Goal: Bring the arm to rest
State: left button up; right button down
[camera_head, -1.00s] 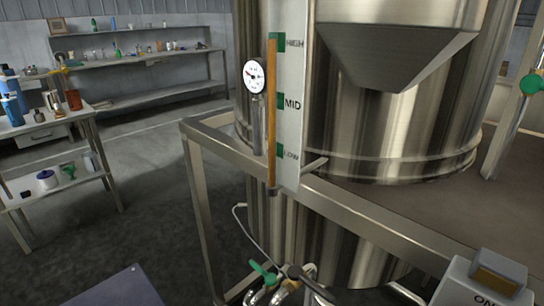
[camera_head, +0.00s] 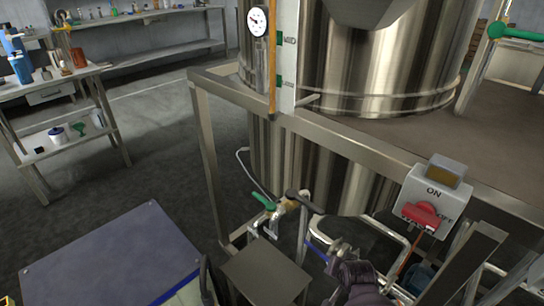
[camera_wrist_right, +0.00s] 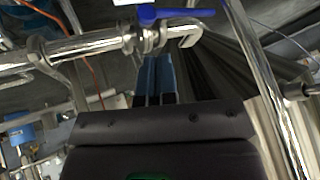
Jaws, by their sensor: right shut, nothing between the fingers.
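In the right wrist view my right gripper (camera_wrist_right: 155,82) is shut and empty, its two fingers side by side. A steel pipe with a blue valve handle (camera_wrist_right: 175,13) lies beyond the fingertips; I cannot tell how far off it is. In the head view a dark part of my arm shows at the bottom, right of the middle, below the tank (camera_head: 375,65); its fingers cannot be made out there. My left gripper is in neither view.
A steel frame rail (camera_head: 350,143) crosses before the tank. A switch box (camera_head: 433,185) with a red knob (camera_head: 425,215) hangs on it. A green-handled valve (camera_head: 264,202) and pipes sit below. A blue-topped surface (camera_head: 110,255) is at lower left. Open floor (camera_head: 170,150) lies beyond, near a workbench (camera_head: 50,85).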

jog(key=s+d+r+n+t+p, duration=0.2)
jog(key=s+d+r+n+t, duration=0.1)
jog(key=s+r, duration=0.45)
jog(key=s+d+r+n+t+p, duration=0.25)
jog(key=s+r, duration=0.35)
jog(key=r, duration=0.3)
pick_arm(q)
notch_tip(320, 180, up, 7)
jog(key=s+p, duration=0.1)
jog(key=p, duration=0.3)
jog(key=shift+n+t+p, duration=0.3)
jog(key=shift+p, duration=0.05)
pick_arm(e)
jog(key=s+d+f+g, duration=0.1)
jog(key=s+d+g, duration=0.1)
jog(key=s, duration=1.9)
jog(key=shift+s+d, duration=0.2)
jog(key=shift+s, duration=0.1)
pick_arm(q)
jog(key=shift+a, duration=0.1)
pick_arm(e)
jog(key=shift+f, duration=0.15)
